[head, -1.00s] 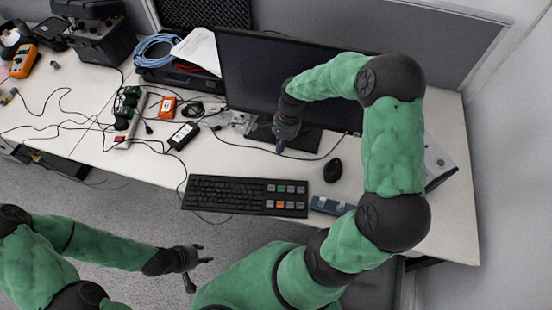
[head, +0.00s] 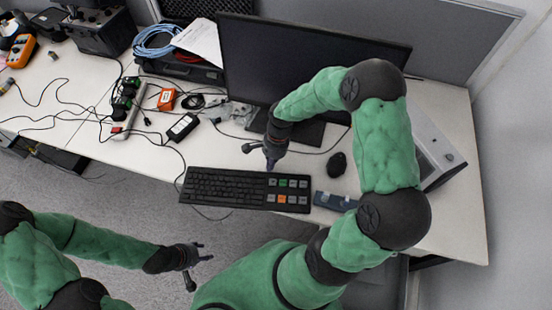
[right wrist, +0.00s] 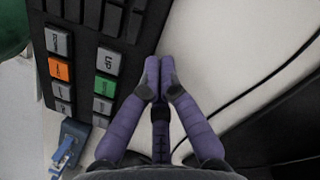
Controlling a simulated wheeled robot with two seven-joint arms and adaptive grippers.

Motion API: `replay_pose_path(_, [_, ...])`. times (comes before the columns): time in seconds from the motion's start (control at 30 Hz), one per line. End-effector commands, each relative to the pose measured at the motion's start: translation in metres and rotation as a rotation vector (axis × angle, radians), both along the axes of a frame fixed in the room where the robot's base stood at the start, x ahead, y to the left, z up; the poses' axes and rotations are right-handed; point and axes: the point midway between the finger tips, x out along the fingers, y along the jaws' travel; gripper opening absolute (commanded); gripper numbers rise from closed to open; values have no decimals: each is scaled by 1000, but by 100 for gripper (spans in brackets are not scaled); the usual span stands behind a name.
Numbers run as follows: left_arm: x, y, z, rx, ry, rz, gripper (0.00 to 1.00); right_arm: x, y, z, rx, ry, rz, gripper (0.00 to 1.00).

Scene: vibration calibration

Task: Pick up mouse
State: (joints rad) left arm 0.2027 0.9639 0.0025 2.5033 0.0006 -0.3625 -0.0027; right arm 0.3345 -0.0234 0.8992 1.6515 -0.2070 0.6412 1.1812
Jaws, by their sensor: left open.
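The black mouse (head: 336,164) lies on the white desk, right of the keyboard and in front of the monitor stand, in the head view. I cannot make it out in the right wrist view. My right gripper (head: 271,163) is above the desk at the keyboard's back edge, left of the mouse and apart from it. In the right wrist view its purple fingertips (right wrist: 158,72) meet beside the keyboard keys, with nothing seen between them. My left gripper (head: 205,252) is open and empty, low in front of the desk and far from the mouse.
The black keyboard (head: 225,188) lies along the front edge, with a blue-grey device (head: 334,201) at its right. The monitor (head: 310,65) stands behind. A black cable (right wrist: 262,85) crosses the desk near my right gripper. A grey-white box (head: 428,150) stands at the right.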

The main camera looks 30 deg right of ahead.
Motion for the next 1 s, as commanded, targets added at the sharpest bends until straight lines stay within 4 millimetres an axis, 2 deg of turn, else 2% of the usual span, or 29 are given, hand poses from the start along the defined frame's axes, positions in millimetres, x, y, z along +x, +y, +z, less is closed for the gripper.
replay_pose_path(0.47, [0,0,-1,0,0,0,47,-2,7,0,0,1,0,0])
replay_pose_path(0.7, [0,0,9,0,0,0,47,-7,29,2,0,0,2,0])
replay_pose_path(1.0, [0,0,8,0,0,0,47,-7,28,0,0,0,-1,0])
